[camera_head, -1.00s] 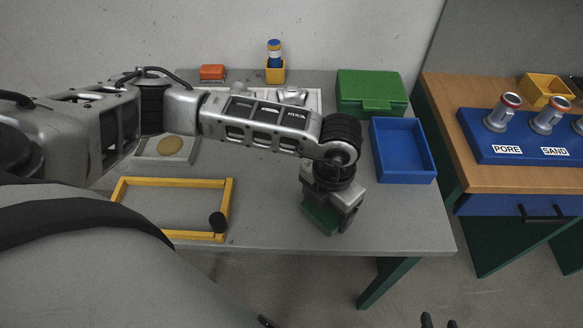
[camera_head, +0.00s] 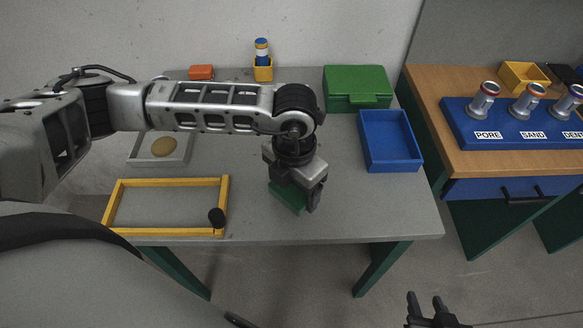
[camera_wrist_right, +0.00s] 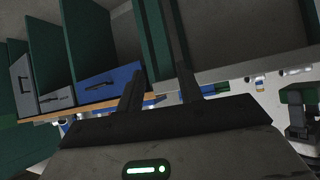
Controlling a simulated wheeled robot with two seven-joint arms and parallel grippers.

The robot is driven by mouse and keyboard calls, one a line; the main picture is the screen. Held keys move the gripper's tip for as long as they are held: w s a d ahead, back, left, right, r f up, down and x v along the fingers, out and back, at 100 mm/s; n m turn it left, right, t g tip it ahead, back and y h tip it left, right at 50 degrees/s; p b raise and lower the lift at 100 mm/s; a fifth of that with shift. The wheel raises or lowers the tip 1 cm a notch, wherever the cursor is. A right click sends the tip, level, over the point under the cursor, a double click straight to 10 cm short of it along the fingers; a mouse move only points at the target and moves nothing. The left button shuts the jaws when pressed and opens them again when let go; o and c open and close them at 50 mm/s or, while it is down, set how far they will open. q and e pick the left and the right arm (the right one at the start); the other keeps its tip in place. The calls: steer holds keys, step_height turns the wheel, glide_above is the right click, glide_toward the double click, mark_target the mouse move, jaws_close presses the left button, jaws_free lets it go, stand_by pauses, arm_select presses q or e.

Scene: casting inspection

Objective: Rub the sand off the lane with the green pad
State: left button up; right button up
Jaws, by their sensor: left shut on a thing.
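My left gripper (camera_head: 299,196) is over the middle of the grey table, pointing down and shut on the green pad (camera_head: 285,198). The pad is low, close to the table top; I cannot tell whether it touches. No lane or sand can be clearly made out; my left arm covers the table behind the gripper. My right gripper (camera_head: 428,308) is at the bottom edge, off the table, with its fingers apart and empty. Its fingers also show in the right wrist view (camera_wrist_right: 161,88).
A grey tray (camera_head: 180,158) holds a tan disc (camera_head: 163,147). A blue bin (camera_head: 391,167) and green box (camera_head: 357,101) stand right. A blue rack (camera_head: 455,120) with metal parts sits on the wooden bench.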

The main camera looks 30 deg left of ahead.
arm_select(q)
steer(key=shift+r+p, duration=0.9)
steer(key=shift+r, duration=1)
